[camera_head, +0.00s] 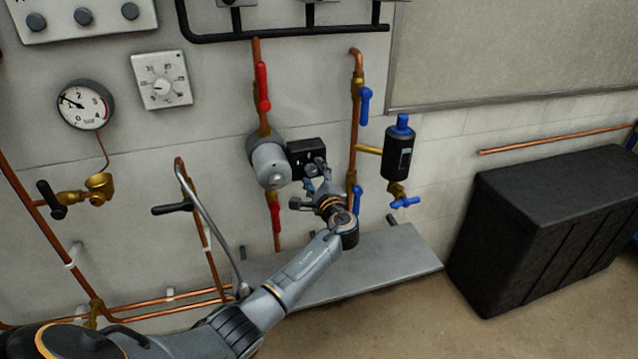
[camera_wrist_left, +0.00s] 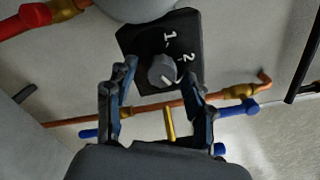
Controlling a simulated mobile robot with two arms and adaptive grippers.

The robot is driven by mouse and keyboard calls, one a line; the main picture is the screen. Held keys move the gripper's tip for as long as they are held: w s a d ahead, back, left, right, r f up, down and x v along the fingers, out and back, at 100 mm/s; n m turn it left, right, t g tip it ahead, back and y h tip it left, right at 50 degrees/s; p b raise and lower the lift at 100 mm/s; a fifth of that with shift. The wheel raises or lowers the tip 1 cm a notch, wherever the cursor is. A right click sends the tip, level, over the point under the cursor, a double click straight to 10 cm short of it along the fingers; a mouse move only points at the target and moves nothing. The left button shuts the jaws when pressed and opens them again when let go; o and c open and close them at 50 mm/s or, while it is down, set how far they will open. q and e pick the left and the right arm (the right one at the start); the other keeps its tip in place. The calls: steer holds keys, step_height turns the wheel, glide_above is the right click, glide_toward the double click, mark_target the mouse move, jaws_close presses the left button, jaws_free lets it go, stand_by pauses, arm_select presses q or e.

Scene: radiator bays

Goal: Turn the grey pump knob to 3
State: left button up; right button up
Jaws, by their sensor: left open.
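The grey pump (camera_head: 270,163) sits on a copper pipe on the wall, with a black control box (camera_head: 307,149) on its right side. In the left wrist view the box (camera_wrist_left: 155,42) carries the grey knob (camera_wrist_left: 163,70) and the printed numbers 1 and 2. A pale mark shows on the knob; which number it points at I cannot tell. I do not see a 3. My left gripper (camera_head: 317,179) is at the front of the box; in the wrist view its open fingers (camera_wrist_left: 160,80) stand on either side of the knob, contact unclear. My right gripper is not in view.
Red valve handles (camera_head: 263,87) are above and below the pump. To the right are blue-handled valves (camera_head: 365,105) and a black cylinder (camera_head: 398,155). A grey ledge (camera_head: 400,250) lies below. A black chest (camera_head: 540,230) stands on the right.

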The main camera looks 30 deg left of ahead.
arm_select(q)
steer(key=v, duration=1.1)
steer(key=shift+d, duration=0.35)
steer(key=shift+s+f, duration=0.1)
steer(key=shift+s, duration=0.05)
